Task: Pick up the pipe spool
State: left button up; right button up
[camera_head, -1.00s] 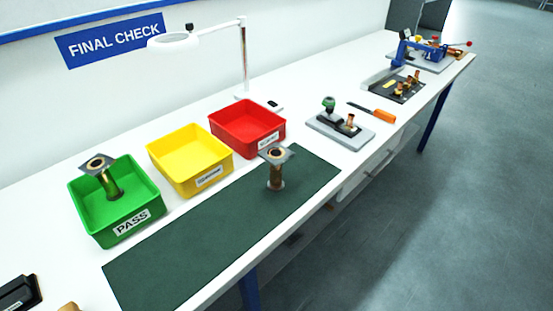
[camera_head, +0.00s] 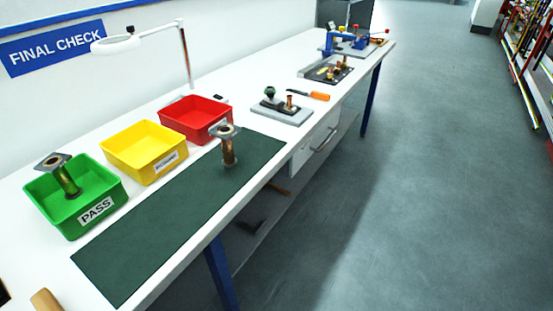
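A pipe spool (camera_head: 228,150) stands upright on the dark green mat (camera_head: 150,238), near the mat's far right part. It is a brownish metal tube with a grey square flange on top. A second, similar pipe spool (camera_head: 68,181) stands slightly tilted inside the green bin (camera_head: 105,213) labelled PASS. Neither of my grippers shows in the head view.
A yellow bin (camera_head: 148,167) and a red bin (camera_head: 203,128) stand behind the mat. A grey fixture (camera_head: 284,114), an orange-handled tool (camera_head: 317,95) and a dark tray (camera_head: 328,72) lie farther along. A lamp (camera_head: 186,55) rises behind.

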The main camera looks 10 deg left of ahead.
aim_at(225, 130)
jog(key=z, duration=0.65)
jog(key=k, duration=0.85)
jog(key=z, duration=0.7)
jog(key=i, duration=1.75)
jog(key=u, duration=1.6)
jog(key=i, duration=0.85)
jog(key=u, duration=0.85)
